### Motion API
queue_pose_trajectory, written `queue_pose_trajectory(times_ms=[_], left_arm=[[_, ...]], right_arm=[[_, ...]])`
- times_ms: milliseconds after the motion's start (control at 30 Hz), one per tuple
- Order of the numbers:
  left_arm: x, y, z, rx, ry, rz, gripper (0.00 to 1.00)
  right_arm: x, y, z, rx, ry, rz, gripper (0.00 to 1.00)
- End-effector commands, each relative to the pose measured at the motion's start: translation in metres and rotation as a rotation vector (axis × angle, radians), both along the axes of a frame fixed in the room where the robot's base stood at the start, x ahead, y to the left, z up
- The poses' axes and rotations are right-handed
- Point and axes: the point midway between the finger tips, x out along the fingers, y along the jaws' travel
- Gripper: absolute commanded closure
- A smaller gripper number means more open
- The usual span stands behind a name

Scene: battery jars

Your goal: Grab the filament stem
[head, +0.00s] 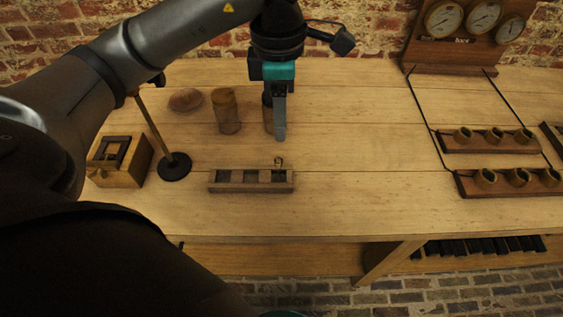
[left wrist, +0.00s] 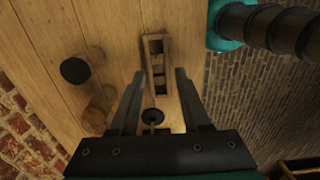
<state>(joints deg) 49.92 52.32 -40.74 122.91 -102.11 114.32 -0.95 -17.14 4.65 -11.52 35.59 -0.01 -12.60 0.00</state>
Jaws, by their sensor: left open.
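A small dark loop-topped piece (head: 278,161), probably the filament stem, stands at the right part of a low wooden rack (head: 222,188) with several dark slots. It is too small to make out surely; in the left wrist view I see the rack (left wrist: 147,45) but cannot clearly tell the stem. My left gripper (head: 280,137) hangs fingers down above the table, behind the rack in the picture and apart from it. My right gripper is not clearly visible.
A brown jar (head: 226,112) stands behind the rack, another (head: 267,115) partly behind my left finger. A rod on a black base (head: 174,168) and a wooden box (head: 120,162) are left. Small pots on wooden racks (head: 470,187) and a gauge board (head: 450,52) stand right.

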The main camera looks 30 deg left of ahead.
Motion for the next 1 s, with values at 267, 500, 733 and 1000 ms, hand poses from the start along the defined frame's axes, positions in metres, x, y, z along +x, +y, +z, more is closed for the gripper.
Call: queue_pose_trajectory(times_ms=[267,500,733,1000], left_arm=[[-0.001,0.004,-0.05,0.016,0.006,0.004,0.53],[0.0,0.004,-0.091,0.013,0.003,0.003,0.53],[0.001,0.004,-0.106,0.012,0.001,0.003,0.53],[0.005,0.008,-0.145,0.012,0.004,0.003,0.53]], right_arm=[[0.0,0.001,-0.014,0.001,0.0,-0.001,0.5],[0.005,-0.001,-0.022,0.0,-0.011,-0.006,0.5],[0.017,-0.016,-0.024,-0.018,-0.03,-0.007,0.5],[0.027,-0.018,-0.033,-0.021,-0.046,-0.01,0.5]])
